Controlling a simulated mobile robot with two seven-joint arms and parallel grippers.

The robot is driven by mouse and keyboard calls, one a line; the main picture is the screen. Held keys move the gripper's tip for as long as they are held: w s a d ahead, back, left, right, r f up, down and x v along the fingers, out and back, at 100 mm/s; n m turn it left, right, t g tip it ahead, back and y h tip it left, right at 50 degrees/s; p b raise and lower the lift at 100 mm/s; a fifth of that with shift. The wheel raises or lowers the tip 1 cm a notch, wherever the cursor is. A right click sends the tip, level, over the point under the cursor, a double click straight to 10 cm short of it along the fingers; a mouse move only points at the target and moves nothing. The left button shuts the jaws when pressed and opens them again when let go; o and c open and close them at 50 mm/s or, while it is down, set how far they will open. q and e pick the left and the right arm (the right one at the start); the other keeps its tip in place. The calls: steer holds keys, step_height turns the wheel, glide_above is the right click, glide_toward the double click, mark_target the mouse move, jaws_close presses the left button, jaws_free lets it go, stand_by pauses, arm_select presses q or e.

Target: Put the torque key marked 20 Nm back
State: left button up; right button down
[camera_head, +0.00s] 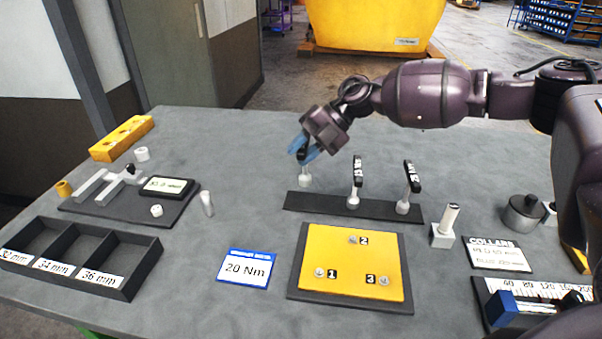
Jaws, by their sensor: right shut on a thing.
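My right gripper (304,151), with blue fingertips, is shut on the black handle of a torque key. The held key's grey socket end (305,180) hangs down near the left end of the dark key rack (330,206). I cannot tell whether it touches the rack, and its marking is hidden. Two other torque keys, one in the middle (356,178) and one at the right (411,180), stand upright in the rack with black labelled handles. Their labels are too small to read surely. A blue-edged card reading 20 Nm (245,268) lies left of the yellow plate. My left gripper is not in view.
A yellow plate (337,262) with numbered bolts lies in front of the rack. A black divided tray (150,262) and a caliper (105,184) are at left. A post (446,226), a collars card (498,256) and a weight (523,214) stand at right.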

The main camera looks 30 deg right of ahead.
step_height(320, 180, down, 6)
steer(key=shift+r+b, duration=0.2)
steer(key=shift+b, duration=0.15)
steer(key=c, duration=0.9)
jaws_free()
steer(key=v, duration=1.2)
